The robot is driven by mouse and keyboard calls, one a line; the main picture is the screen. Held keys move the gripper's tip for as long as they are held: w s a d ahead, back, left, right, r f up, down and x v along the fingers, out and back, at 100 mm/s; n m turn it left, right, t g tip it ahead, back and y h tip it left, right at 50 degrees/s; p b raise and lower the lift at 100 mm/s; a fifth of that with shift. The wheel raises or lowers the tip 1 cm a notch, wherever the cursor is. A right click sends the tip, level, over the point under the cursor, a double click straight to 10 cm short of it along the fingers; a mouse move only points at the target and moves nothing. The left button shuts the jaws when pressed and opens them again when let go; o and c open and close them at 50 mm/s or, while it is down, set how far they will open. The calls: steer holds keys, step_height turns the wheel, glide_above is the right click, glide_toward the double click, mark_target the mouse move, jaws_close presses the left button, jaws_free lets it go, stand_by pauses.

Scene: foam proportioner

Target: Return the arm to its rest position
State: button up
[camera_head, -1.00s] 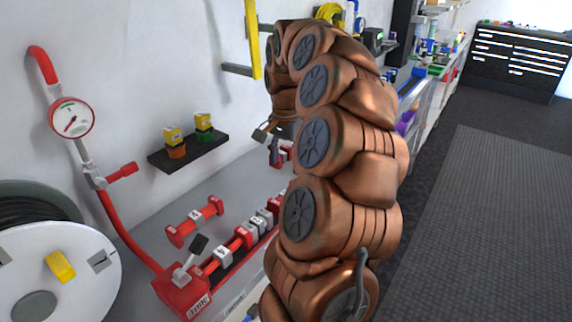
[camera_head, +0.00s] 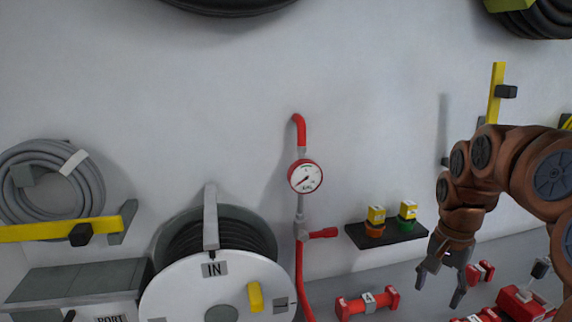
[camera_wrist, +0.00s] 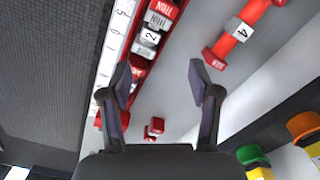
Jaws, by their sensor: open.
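My gripper (camera_head: 440,277) hangs from the copper-coloured arm at the right of the head view, fingers pointing down over the grey bench, open and empty. The wrist view also shows the gripper (camera_wrist: 165,82) with its two fingers spread apart and nothing between them. Below it in that view are a row of red and grey fittings (camera_wrist: 150,38) and a small red piece (camera_wrist: 154,128). A red cylinder marked 4 (camera_head: 368,303) lies on the bench left of the gripper, apart from it.
A black shelf (camera_head: 388,236) with yellow-topped green and orange items is on the wall beside the arm. A red pipe with a gauge (camera_head: 305,177) and a hose reel (camera_head: 180,287) stand further left. A yellow bracket (camera_head: 495,92) is above the arm.

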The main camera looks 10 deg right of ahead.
steer(key=s+a+n+g+p, duration=0.1)
steer(key=s+a+n, duration=0.35)
steer(key=a, duration=0.25)
steer(key=s+a+n+p, duration=0.1)
steer(key=s+a+n, duration=0.2)
steer(key=s+a, duration=0.35)
steer(key=s+a+f+n+p, duration=0.1)
steer(key=s+a+f+n, duration=0.2)
steer(key=s+a, duration=0.3)
steer(key=s+f, duration=0.1)
steer(key=s, duration=0.2)
steer(key=shift+s+a+f+n+g, duration=0.15)
steer(key=shift+s+f+n+g, duration=0.2)
steer(key=shift+s+g, duration=0.05)
